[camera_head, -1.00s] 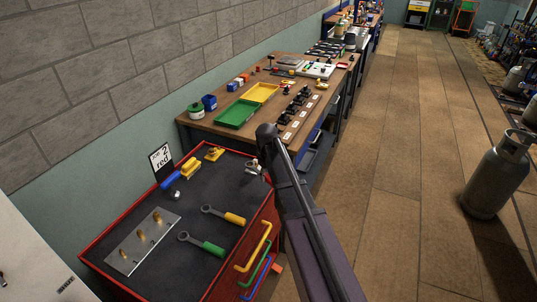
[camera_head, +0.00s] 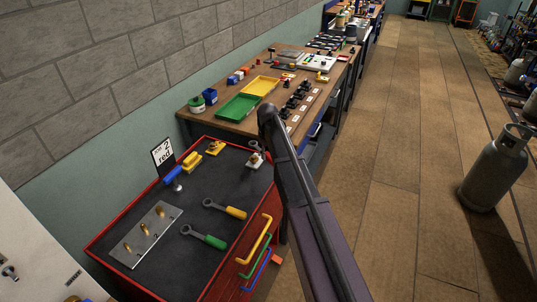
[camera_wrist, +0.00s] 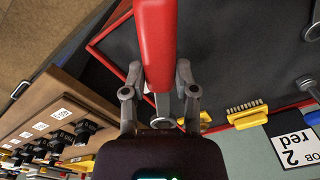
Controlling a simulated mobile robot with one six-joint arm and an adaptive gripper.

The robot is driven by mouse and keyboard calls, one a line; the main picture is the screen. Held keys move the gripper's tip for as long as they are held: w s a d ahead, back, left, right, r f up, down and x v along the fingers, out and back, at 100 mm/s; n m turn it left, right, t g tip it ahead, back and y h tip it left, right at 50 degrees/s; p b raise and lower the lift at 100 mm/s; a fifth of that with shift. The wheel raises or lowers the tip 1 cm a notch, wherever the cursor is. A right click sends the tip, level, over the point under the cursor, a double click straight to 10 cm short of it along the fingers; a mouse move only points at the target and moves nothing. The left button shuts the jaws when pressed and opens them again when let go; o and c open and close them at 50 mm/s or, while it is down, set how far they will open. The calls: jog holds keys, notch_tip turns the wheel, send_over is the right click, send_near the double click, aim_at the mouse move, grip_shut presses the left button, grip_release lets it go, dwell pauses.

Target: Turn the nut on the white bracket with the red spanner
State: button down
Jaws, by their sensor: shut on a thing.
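The red spanner (camera_wrist: 154,45) shows in the wrist view, its red handle running up out of the top edge. My gripper (camera_wrist: 159,92) is shut on it, one finger on each side. A grey part of the spanner shows between and below the fingers. In the head view a small white bracket (camera_head: 256,161) stands at the far right corner of the dark bench top, beside my arm. I cannot tell whether the spanner touches the nut, which is too small to make out.
The red-edged bench top (camera_head: 160,250) holds a yellow-handled spanner (camera_head: 234,212), a green-handled spanner (camera_head: 214,242), a metal plate with brass pegs (camera_head: 140,246) and a sign (camera_head: 163,156). A wooden bench with trays and black switches lies beyond. A gas cylinder (camera_head: 492,178) stands at right.

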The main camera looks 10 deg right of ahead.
jog(key=shift+f+b, duration=2.6)
jog(key=shift+f, duration=0.1)
jog(key=shift+f+b, duration=1.15)
jog(key=shift+b, duration=0.05)
dwell(0.5)
dwell(0.4)
jog(key=shift+s+a+m, duration=0.25)
jog(key=shift+a+m, duration=0.55)
jog(key=shift+m, duration=0.1)
jog(key=shift+a, duration=0.15)
